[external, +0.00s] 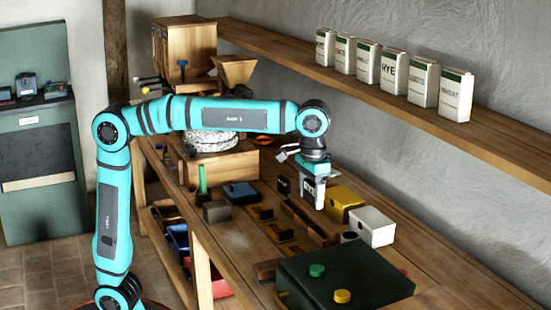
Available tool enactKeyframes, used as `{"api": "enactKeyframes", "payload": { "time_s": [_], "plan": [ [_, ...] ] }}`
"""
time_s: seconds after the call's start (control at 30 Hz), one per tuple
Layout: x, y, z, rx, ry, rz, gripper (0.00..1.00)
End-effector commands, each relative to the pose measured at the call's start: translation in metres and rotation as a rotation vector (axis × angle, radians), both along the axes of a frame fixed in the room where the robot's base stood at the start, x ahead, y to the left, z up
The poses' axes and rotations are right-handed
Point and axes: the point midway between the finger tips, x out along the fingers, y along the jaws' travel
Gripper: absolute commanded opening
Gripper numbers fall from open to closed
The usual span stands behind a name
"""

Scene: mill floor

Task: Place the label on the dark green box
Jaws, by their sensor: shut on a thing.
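My gripper (315,190) points down above the workbench, over the row of small blocks. It is shut on the label (308,188), a small pale piece with dark lettering too small to read surely. The fingers hide part of the label. The dark green box (370,287) is a wide, low box at the front right of the bench.
A yellow box (343,200) and a white box (372,228) stand right of my gripper. Dark wooden blocks (300,217) lie beneath it. Several labelled white packets (393,70) line the wall shelf (440,122). The bench edge is at left.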

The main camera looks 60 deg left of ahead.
Motion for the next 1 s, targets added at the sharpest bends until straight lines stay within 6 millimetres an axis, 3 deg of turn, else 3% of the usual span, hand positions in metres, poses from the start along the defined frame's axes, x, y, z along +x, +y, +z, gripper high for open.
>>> {"api": "enactKeyframes", "payload": {
  "time_s": [0.03,0.3,0.5,0.8,1.0],
  "plan": [
    [0.005,-0.018,0.002,0.001,0.001,-0.007,0.40],
    [0.024,-0.101,0.011,0.000,0.000,-0.015,0.40],
    [0.028,-0.142,0.014,0.000,0.001,-0.018,0.40],
    [0.029,-0.157,0.013,0.000,0.000,-0.019,0.40],
    [0.028,-0.156,-0.015,0.002,0.002,-0.018,0.40]
  ]
}}
